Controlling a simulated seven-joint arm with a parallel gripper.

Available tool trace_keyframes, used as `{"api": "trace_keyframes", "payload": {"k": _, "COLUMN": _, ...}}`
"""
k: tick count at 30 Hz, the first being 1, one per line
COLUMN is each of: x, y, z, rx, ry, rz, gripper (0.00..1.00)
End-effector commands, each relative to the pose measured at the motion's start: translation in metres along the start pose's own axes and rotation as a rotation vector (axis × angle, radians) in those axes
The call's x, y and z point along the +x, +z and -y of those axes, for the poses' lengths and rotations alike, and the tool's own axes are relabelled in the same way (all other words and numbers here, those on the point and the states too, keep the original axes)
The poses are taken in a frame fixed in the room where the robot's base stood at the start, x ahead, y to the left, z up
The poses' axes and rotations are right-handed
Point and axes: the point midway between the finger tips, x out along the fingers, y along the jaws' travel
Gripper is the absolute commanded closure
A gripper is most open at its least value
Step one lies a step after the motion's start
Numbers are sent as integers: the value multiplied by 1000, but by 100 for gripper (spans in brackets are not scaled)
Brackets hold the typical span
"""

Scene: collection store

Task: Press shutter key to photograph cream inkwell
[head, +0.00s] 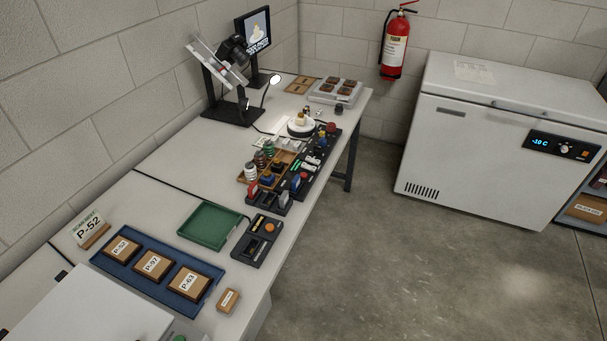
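A small cream object (300,118), likely the cream inkwell, sits on a round white turntable (301,129) near the far end of the bench. A dark camera (233,50) on a black stand is behind it to the left. A monitor (258,29) beside it shows a pale shape with text too small to read. A dark control box (257,241) with a round orange button (269,227) lies near the bench's front edge. I cannot tell which control is the shutter key. My gripper is not in view.
A crowded dark rack (301,180) with several small items runs along the front edge. An empty green tray (210,226) and a blue tray (158,288) with labelled boxes lie nearer. A white freezer (480,145) stands right; the floor between is clear.

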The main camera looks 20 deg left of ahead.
Motion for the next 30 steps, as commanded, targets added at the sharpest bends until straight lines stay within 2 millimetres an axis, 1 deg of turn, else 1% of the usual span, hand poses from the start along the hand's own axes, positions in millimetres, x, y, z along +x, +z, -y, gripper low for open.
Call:
{"api": "trace_keyframes", "payload": {"k": 1, "x": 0, "y": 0, "z": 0, "rx": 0, "ry": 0, "rz": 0, "gripper": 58}}
{"api": "trace_keyframes", "payload": {"k": 2, "x": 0, "y": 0, "z": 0, "rx": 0, "ry": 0, "rz": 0, "gripper": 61}}
{"api": "trace_keyframes", "payload": {"k": 14, "x": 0, "y": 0, "z": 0, "rx": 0, "ry": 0, "rz": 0, "gripper": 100}}
{"api": "trace_keyframes", "payload": {"k": 30, "x": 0, "y": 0, "z": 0, "rx": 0, "ry": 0, "rz": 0, "gripper": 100}}
